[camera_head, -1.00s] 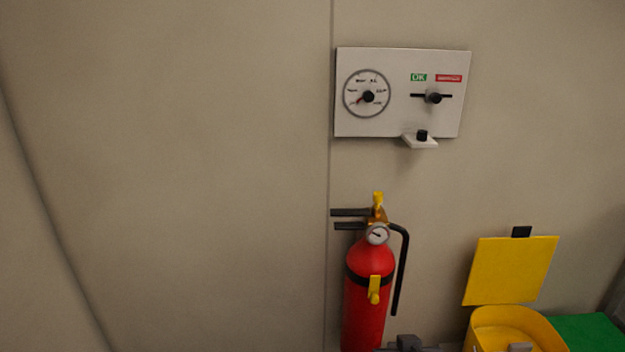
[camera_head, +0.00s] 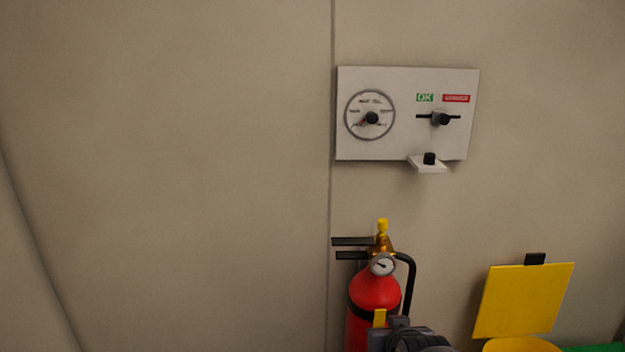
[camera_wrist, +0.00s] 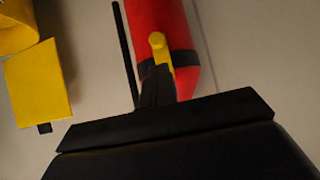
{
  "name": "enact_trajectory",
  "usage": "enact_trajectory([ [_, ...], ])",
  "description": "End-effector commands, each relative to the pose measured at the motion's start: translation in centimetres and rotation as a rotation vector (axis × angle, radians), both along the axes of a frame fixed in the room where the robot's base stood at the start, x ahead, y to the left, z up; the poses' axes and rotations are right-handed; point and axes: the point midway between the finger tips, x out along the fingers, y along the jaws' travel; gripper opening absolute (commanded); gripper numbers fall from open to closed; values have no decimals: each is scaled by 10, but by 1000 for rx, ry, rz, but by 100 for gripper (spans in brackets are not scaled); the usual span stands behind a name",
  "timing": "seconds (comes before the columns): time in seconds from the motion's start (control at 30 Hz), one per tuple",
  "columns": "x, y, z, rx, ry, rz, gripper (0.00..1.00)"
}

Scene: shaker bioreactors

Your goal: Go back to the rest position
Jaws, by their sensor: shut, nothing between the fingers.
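My gripper (camera_wrist: 154,76) shows in the wrist view as dark fingers close together, shut and empty. Its tips overlap the red fire extinguisher (camera_wrist: 178,20) and its yellow clip in that picture; whether they touch cannot be told. In the head view, a dark grey part of my arm rises at the bottom edge, in front of the lower right of the red fire extinguisher (camera_head: 374,290). The fingers cannot be made out there.
A white panel (camera_head: 400,145) with a dial, a slider and a small shelf hangs on the wall above the extinguisher. A yellow bin with a raised lid (camera_head: 523,300) stands at the lower right, beside a green surface (camera_head: 595,348). The wall at left is bare.

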Motion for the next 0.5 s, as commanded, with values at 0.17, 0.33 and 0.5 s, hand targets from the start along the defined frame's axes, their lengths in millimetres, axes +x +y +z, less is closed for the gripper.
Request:
enact_trajectory([
  [0.17, 0, 0, -19, 0, 6, 0, 0],
  [0.33, 1, 0, -7, 0, 85, 0, 0],
  [0.5, 1, 0, -3, -1, 175, -1, 0],
])
